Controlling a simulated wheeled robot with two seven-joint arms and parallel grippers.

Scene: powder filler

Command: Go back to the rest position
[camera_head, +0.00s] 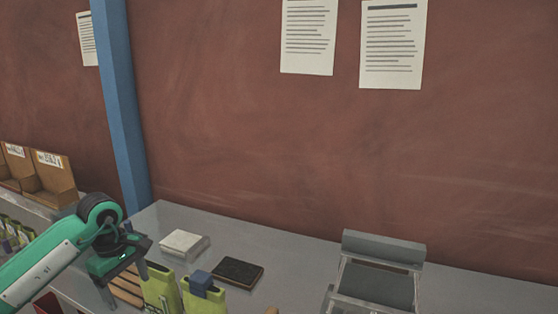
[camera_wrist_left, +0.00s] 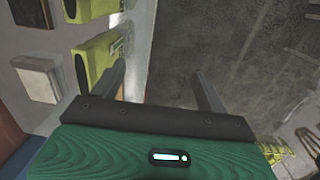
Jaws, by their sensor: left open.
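My left gripper (camera_head: 124,284) is at the lower left of the head view, at the end of my green arm, its fingers pointing down and apart. In the left wrist view its two fingers (camera_wrist_left: 161,88) are spread with nothing between them. Two yellow-green pouches (camera_head: 160,291) stand on the table just right of the gripper. They also show in the left wrist view (camera_wrist_left: 95,58), close to one finger. A blue block (camera_head: 201,284) sits at the top of the right pouch. My right gripper is in neither view.
A white block (camera_head: 184,242) and a black pad (camera_head: 238,271) lie on the grey table (camera_head: 310,258). A grey framed device (camera_head: 376,282) stands right of them. Cardboard bins (camera_head: 50,180) are at far left. A blue post (camera_head: 120,105) rises behind the arm against the red-brown wall.

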